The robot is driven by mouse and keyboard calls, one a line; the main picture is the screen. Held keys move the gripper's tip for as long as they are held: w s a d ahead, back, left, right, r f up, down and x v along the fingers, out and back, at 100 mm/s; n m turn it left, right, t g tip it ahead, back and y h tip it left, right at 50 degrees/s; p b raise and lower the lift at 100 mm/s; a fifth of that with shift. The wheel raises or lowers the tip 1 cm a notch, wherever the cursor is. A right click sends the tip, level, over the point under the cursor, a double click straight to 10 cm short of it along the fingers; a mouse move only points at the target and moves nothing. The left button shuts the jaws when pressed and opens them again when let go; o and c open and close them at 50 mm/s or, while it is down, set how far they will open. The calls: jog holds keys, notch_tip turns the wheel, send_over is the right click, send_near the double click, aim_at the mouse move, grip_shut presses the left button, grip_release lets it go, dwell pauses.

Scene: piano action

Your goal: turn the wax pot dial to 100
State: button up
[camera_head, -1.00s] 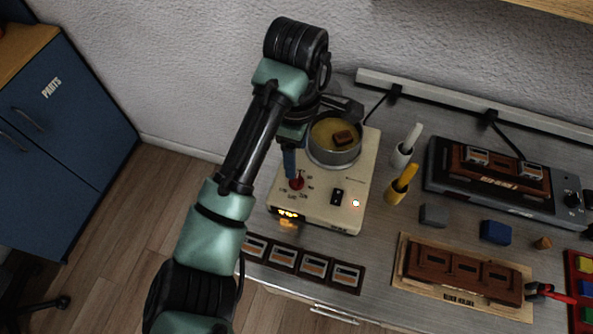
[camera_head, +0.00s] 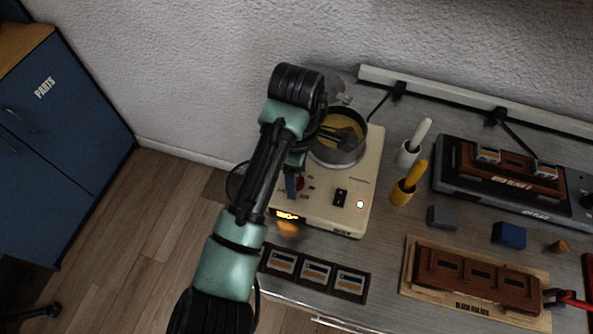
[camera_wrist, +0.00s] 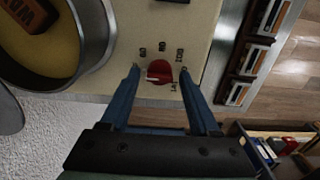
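The wax pot is a beige heater box (camera_head: 345,220) with a round metal pot (camera_head: 338,157) of yellow wax on top. Its red dial (camera_head: 300,183) is partly hidden behind my arm in the head view. In the wrist view the red dial (camera_wrist: 159,72) shows whole, with a pale pointer mark toward its left side. The labels 60, 80 and 100 run along one side of it; another label is partly covered by a finger. My gripper (camera_wrist: 160,73) is open, with one blue fingertip on each side of the dial and visible gaps between.
The box has a black switch (camera_head: 340,198), a lit lamp (camera_head: 360,204) and a glowing orange display (camera_head: 287,215). A white-handled tool (camera_head: 420,133) and a yellow-handled tool (camera_head: 416,174) stand right of the box. A dark strip of framed pieces (camera_head: 315,273) lies in front.

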grip_shut()
jog(key=shift+r+p, duration=0.1)
jog(key=shift+p, duration=0.4)
